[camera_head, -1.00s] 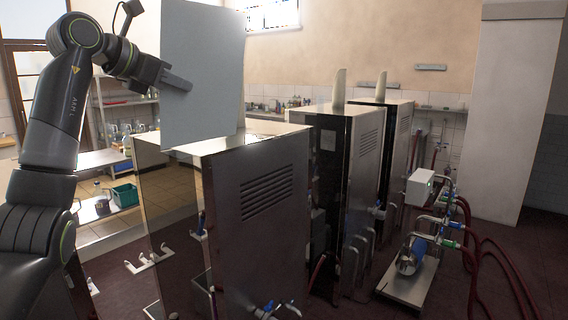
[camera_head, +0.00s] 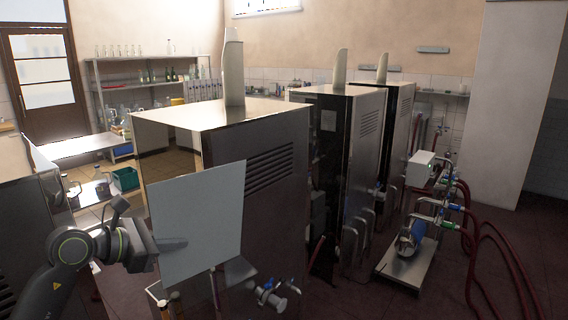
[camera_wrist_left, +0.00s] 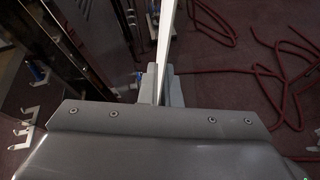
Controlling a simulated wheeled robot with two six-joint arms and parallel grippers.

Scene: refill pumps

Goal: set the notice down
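The notice (camera_head: 203,222) is a flat, pale grey rectangular panel. In the head view it stands upright, slightly tilted, in front of the lower left part of the nearest metal cabinet (camera_head: 275,190). My left gripper (camera_head: 172,245) is shut on its left edge area. In the left wrist view the notice (camera_wrist_left: 167,32) shows edge-on as a thin white strip between the two fingers (camera_wrist_left: 160,85). What lies directly behind the panel is hidden. My right gripper is in neither view.
Two more cabinets (camera_head: 345,170) stand behind. A pump rig (camera_head: 410,250) and red hoses (camera_head: 490,235) lie on the right floor.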

